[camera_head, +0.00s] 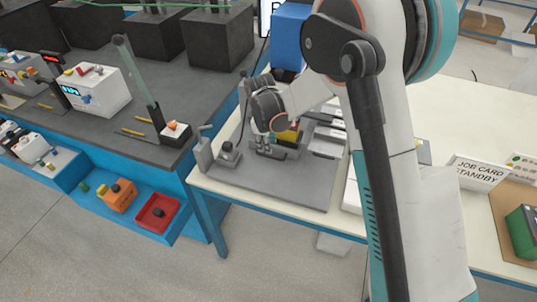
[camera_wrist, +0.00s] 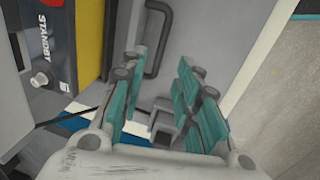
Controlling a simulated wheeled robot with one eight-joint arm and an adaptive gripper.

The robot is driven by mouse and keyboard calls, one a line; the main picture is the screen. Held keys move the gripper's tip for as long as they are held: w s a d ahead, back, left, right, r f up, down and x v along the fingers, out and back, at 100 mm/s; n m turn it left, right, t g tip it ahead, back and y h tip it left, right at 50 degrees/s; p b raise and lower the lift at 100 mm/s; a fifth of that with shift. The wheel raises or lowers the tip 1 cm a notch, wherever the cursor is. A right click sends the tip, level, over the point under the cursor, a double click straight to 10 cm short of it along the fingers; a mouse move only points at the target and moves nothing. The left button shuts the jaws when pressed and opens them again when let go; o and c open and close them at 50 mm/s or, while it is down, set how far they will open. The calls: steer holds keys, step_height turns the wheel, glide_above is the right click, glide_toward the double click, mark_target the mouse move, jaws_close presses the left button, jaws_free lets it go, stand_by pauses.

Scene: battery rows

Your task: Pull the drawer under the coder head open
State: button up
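In the wrist view a dark unit marked STANDBY (camera_wrist: 30,40) with a round knob stands at the upper left; I take it for the coder head. Beside it are a yellow strip (camera_wrist: 88,45) and a light grey panel (camera_wrist: 195,25). A dark bar handle (camera_wrist: 158,40) is on that panel. My gripper (camera_wrist: 160,68) has its teal fingers spread. The handle's lower end shows between the fingertips, and I cannot tell whether they touch it. In the head view my gripper (camera_head: 264,148) points down at the machine on the grey plate (camera_head: 270,187); my wrist and arm partly hide the machine.
The grey plate lies on a white table (camera_head: 480,110). A small dark device (camera_head: 229,152) stands left of my gripper. A blue box (camera_head: 289,38) stands behind. A job card sign (camera_head: 478,172) is at the right. A dark bench (camera_head: 190,90) is at the left. The floor in front is clear.

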mark_target(268, 156)
steer(key=f, duration=0.2)
steer(key=f+b, duration=0.1)
steer(key=f, duration=0.1)
steer(key=w+f, duration=0.1)
steer(key=f, duration=0.2)
steer(key=shift+w+d, duration=0.1)
steer(key=shift+d, duration=0.1)
steer(key=shift+c, duration=0.6)
jaws_close()
